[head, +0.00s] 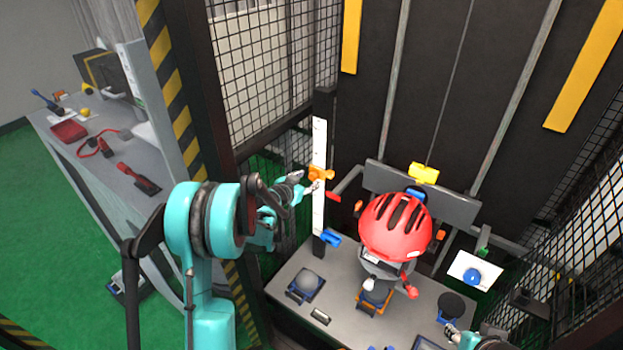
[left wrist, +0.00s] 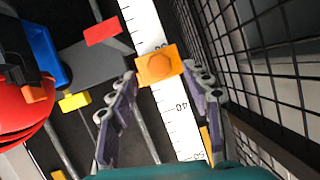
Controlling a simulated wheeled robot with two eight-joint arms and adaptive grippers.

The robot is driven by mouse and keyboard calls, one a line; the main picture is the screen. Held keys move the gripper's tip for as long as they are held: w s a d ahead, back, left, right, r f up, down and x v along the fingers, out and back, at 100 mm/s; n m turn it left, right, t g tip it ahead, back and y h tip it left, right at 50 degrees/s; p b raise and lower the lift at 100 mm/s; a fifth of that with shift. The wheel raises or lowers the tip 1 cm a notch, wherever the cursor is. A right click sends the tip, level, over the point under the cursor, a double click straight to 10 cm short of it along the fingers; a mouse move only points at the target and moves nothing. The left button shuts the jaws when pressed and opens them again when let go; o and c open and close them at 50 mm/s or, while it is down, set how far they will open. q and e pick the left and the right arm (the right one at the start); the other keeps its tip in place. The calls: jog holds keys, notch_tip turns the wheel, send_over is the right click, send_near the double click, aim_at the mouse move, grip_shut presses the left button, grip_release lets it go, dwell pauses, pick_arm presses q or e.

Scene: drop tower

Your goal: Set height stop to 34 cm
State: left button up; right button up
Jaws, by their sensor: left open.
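The height stop is an orange block with a knob (head: 320,174) on an upright white scale (head: 319,140) beside the tower. In the left wrist view the orange stop (left wrist: 158,68) sits across the scale (left wrist: 182,125), between marks that look like 30 and 40; its exact reading is too small to tell. My left gripper (head: 306,181) is at the stop. Its two fingers (left wrist: 162,76) are open, one on each side of the stop, with gaps visible. My right gripper (head: 455,332) shows partly at the lower right of the head view; its jaws are unclear.
A red pointer (head: 333,197) and a blue clamp (head: 332,237) sit near the scale. A red helmet (head: 397,225) stands over the grey base (head: 335,285). Wire mesh (left wrist: 255,75) runs close beside the scale. A white panel with a blue button (head: 472,277) is at right.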

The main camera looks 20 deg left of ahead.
aim_at(312, 177)
pick_arm(q)
jog(key=shift+x, duration=1.75)
grip_shut()
notch_tip(312, 177, up, 4)
jog(key=shift+r+p, duration=0.15)
jog(key=shift+p, duration=0.65)
grip_release()
jog(key=shift+s, duration=0.15)
